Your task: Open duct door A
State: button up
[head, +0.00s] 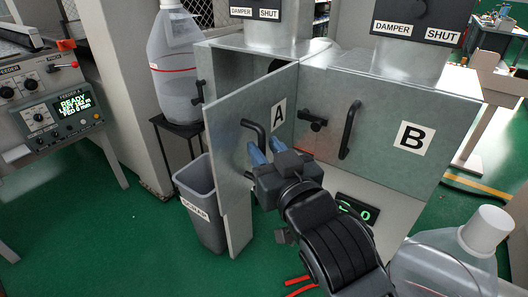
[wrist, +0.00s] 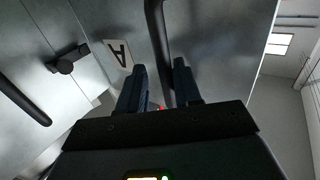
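Duct door A (head: 232,140) is a grey metal panel marked with a black A on a white label. It stands partly open, its left edge swung out from the duct box and a dark gap behind its top. Its black bar handle (head: 263,133) is on the outer face. My gripper (head: 256,153), with blue fingers, is at the handle's lower part. In the wrist view my gripper (wrist: 160,85) has its fingers apart, with the handle (wrist: 158,40) running down between them. Contact with either finger cannot be made out. The A label (wrist: 118,53) is left of the fingers.
Door B (head: 385,120), with its own handle (head: 350,130) and a black latch (head: 312,121), is shut at the right. A grey bin (head: 200,205) stands close below door A's left edge. A large jug (head: 175,70) is behind left; another jug (head: 450,262) is front right.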

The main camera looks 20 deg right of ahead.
jog(key=shift+o, duration=1)
jog(key=shift+d, duration=0.2)
jog(key=shift+a, duration=0.15)
jog(key=s+b, duration=0.1)
jog(key=s, duration=0.6)
jog(key=shift+s+b, duration=0.35)
jog(key=shift+s, duration=0.05)
jog(key=shift+f, duration=0.1)
